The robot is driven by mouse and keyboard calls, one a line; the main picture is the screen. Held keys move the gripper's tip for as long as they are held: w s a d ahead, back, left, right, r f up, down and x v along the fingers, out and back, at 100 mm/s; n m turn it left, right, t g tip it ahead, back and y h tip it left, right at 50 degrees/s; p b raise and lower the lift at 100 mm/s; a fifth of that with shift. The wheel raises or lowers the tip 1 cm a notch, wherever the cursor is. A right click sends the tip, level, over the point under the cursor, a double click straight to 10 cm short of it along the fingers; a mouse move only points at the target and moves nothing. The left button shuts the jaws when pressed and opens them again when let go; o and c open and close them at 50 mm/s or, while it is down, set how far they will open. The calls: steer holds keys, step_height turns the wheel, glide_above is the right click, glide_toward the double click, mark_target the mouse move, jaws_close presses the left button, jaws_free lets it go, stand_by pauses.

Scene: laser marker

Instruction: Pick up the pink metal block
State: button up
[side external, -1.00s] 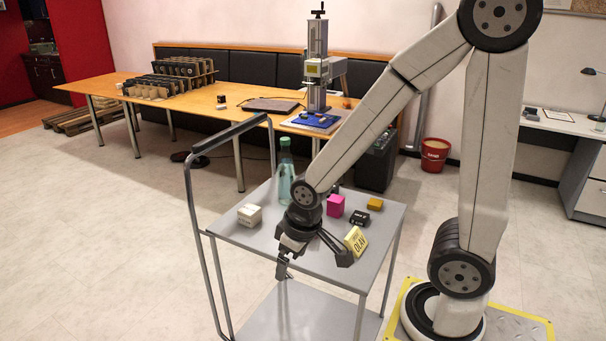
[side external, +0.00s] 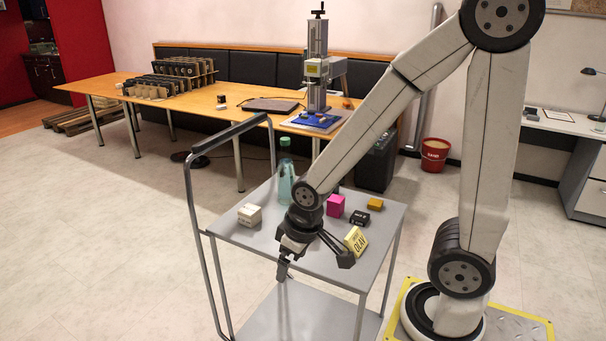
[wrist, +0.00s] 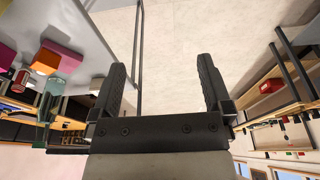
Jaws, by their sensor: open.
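The pink metal block (side external: 335,205) stands on the grey trolley top (side external: 255,238), just right of my wrist in the side view. My gripper (side external: 314,268) is open and empty, over the near edge of the trolley, in front of the block and apart from it. Coloured blocks show at the upper left there, but I cannot surely tell which is the pink one.
A green bottle (side external: 285,173) stands behind my wrist. A yellow lettered block (side external: 355,240) is close to my right finger. The trolley handle (side external: 192,190) rises at the left.

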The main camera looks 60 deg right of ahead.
steer(key=n+g+h, duration=0.3)
steer(key=n+h, duration=1.1)
steer(key=n, duration=0.4)
glide_above(338, 200)
steer(key=f, duration=0.3)
steer(key=w+f, duration=0.1)
steer(key=f, duration=0.1)
steer(key=shift+a+f, duration=0.3)
steer(key=shift+f+y, duration=0.3)
steer(key=shift+f, duration=1.45)
steer(key=shift+f, duration=0.15)
steer(key=shift+f, duration=0.5)
step_height(338, 200, down, 3)
steer(key=shift+s+r, duration=0.1)
steer(key=shift+r, duration=0.1)
steer(key=shift+d+f, duration=0.15)
steer(key=shift+d, duration=0.55)
steer(key=shift+d+f, duration=0.25)
steer(key=shift+d, duration=0.4)
